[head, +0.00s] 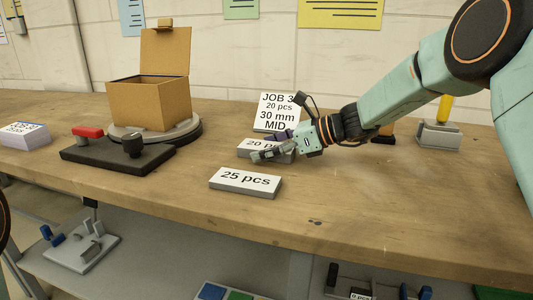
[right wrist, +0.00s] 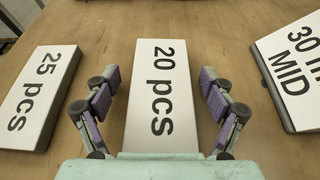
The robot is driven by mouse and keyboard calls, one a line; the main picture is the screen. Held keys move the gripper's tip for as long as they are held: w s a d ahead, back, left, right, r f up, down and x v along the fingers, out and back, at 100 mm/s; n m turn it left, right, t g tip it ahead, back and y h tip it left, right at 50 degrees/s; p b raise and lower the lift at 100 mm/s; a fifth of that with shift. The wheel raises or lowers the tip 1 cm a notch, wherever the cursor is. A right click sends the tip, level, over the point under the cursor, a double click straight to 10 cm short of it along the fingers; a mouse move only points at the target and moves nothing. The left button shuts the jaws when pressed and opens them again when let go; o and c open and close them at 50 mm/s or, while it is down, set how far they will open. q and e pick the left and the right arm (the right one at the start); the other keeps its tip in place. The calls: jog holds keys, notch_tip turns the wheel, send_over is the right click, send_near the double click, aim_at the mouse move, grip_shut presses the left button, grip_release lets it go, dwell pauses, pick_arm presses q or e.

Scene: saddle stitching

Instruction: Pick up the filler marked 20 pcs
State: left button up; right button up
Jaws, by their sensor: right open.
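The filler marked 20 pcs (head: 256,147) is a flat white-topped block lying on the wooden table, partly hidden by my right gripper (head: 262,153) in the head view. In the right wrist view the filler (right wrist: 162,100) lies lengthwise between the two fingers of my right gripper (right wrist: 163,97). The fingers are open, one on each side, with a visible gap to the block. The left gripper is not in view.
A block marked 25 pcs (head: 245,182) lies in front. A JOB 3 card (head: 278,112) stands behind. An open cardboard box (head: 150,102) sits on a round grey base at the left, behind a black fixture with a red part (head: 88,132). The table's right front is clear.

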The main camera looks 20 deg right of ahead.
jog(key=shift+d, duration=0.1)
jog(key=c, duration=1.2)
